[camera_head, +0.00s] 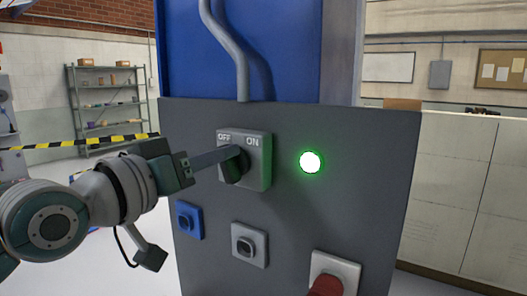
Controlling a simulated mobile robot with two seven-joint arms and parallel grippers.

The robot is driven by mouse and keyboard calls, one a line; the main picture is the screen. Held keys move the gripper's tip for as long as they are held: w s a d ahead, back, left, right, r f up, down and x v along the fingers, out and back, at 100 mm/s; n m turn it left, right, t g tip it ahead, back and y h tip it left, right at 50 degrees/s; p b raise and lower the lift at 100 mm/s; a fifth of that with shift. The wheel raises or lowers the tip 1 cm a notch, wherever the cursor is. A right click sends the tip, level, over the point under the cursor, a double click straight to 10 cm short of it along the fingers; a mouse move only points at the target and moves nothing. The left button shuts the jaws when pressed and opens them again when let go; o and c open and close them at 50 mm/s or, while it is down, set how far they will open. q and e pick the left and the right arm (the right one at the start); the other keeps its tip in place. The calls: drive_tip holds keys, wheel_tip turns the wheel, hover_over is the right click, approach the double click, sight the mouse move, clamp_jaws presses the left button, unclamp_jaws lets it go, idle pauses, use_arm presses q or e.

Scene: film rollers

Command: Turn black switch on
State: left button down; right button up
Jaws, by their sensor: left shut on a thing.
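The black switch (238,166) is a dark knob on a grey plate (259,164) marked OFF and ON, on the front of a dark grey panel. My left gripper (236,154) reaches in from the left, with its fingers shut on the knob. The fingers partly cover the knob, so its exact angle is hard to tell. A round light (310,162) right of the plate glows bright green. My right gripper is not in view.
Below the switch, the grey panel (300,215) carries a blue socket (188,220), a grey socket (249,245) and a red knob (326,286) on a white plate. A shelf (106,105) and striped tape (90,142) stand behind, at left. A grey conduit (240,60) runs above the panel.

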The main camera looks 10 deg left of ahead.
use_arm(q)
drive_tip(key=m, duration=0.3)
drive_tip(key=d+m+p, duration=0.1)
drive_tip(key=m, duration=0.6)
drive_tip(key=shift+s+d+p, duration=0.25)
drive_tip(key=shift+p, duration=0.05)
drive_tip(key=shift+s+d+f+m, duration=0.1)
drive_tip(key=shift+m, duration=0.6)
drive_tip(key=shift+d+f+m, duration=0.1)
drive_tip(key=shift+m, duration=0.6)
drive_tip(key=c, duration=0.8)
unclamp_jaws()
drive_tip(key=shift+o, duration=0.2)
